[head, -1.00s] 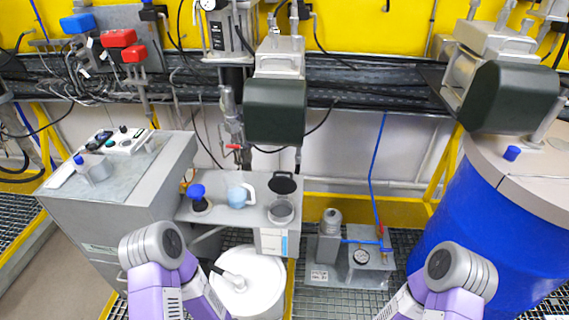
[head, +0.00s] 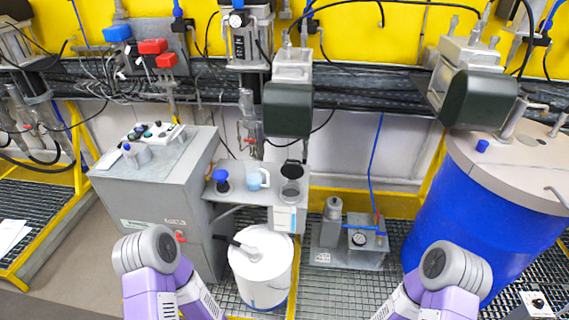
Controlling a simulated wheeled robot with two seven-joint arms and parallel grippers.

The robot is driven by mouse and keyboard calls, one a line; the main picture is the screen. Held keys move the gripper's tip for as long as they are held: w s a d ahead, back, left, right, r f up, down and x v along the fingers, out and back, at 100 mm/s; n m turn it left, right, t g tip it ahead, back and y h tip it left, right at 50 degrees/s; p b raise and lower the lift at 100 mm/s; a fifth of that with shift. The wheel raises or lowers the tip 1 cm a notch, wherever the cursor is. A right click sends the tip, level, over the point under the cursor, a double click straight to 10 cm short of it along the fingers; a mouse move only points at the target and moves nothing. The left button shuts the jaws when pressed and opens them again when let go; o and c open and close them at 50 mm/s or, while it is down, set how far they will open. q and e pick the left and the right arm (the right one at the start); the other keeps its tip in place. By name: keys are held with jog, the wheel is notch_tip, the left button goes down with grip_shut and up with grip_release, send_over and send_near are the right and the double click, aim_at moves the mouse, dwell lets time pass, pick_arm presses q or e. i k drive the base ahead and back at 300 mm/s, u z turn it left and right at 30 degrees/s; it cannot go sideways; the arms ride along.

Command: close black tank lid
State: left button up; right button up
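A small grey tank (head: 291,192) stands at the right end of the grey shelf in the middle of the head view. A round black lid (head: 291,168) stands raised at its back edge, so the tank's top is open. The tank and lid look small and far off. Only my two purple and grey arms show, low in the view at left and right. Both grippers are out of view, and neither arm touches the tank or lid.
The shelf (head: 238,192) also bears a blue-topped item (head: 221,180) and a light blue jug (head: 257,179). A white drum (head: 262,268) stands below it. A grey cabinet (head: 165,195) is left, a pump unit (head: 352,243) and big blue drum (head: 462,220) right.

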aim_at(290, 171)
jog(key=u, duration=0.3)
jog(key=i, duration=1.1)
jog(key=z, duration=0.4)
